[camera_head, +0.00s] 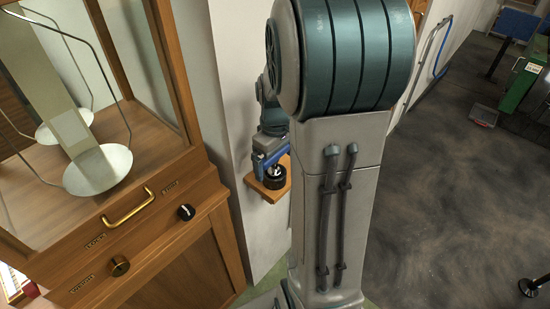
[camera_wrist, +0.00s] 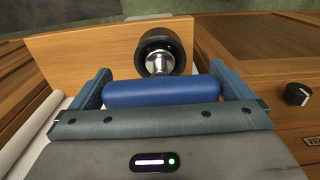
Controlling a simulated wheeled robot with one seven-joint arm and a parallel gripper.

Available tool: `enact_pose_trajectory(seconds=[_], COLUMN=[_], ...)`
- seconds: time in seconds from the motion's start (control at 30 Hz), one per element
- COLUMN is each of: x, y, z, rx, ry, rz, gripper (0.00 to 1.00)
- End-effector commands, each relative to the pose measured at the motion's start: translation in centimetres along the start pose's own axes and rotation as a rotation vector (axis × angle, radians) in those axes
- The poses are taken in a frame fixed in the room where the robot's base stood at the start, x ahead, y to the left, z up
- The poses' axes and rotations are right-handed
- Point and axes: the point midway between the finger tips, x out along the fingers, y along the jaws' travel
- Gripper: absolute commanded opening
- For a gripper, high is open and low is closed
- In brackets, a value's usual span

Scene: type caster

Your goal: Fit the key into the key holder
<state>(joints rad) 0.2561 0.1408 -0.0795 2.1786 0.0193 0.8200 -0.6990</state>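My gripper (camera_wrist: 162,88) has its two blue-grey fingers at either end of a blue cylindrical bar, which looks like the handle of the key (camera_wrist: 162,92). The fingers appear to touch both ends of the bar. A silver shank stands beyond the bar and meets a black round piece, apparently the key holder (camera_wrist: 151,43). How deep the shank sits in it is hidden. In the head view, my gripper (camera_head: 267,157) is just above the black holder (camera_head: 275,183), partly behind my arm.
The holder sits on a small wooden shelf (camera_head: 268,193) against a pale panel. A wooden cabinet (camera_head: 150,220) with a brass handle (camera_head: 128,208), knobs and a glazed balance case stands close at left. Open dark floor (camera_head: 450,170) lies at right.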

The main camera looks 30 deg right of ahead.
Motion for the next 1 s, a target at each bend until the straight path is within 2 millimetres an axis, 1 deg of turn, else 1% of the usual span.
enact_pose_trajectory(seconds=[0.2, 0.27, 0.33, 0.47, 0.6, 0.73, 0.9, 1.0], x=[-0.2, -0.6, -1.4, -4.0, -7.4, -10.2, -12.7, -13.5], y=[0.0, 0.0, 0.0, 0.1, 0.1, 0.0, 0.0, 0.0], z=[0.0, 0.0, -0.1, -0.1, -0.1, -0.1, -0.1, 0.0], rx=[0.0, 0.0, 0.0, 0.0, 0.0, 0.0, 0.0, 0.0], ry=[0.0, 0.001, 0.002, 0.005, 0.005, 0.004, 0.002, 0.001], rz=[0.0, 0.001, 0.002, 0.003, 0.005, 0.004, 0.002, 0.001], gripper=[1.0, 1.0, 1.0, 1.0, 1.0, 1.0, 1.0, 1.0])
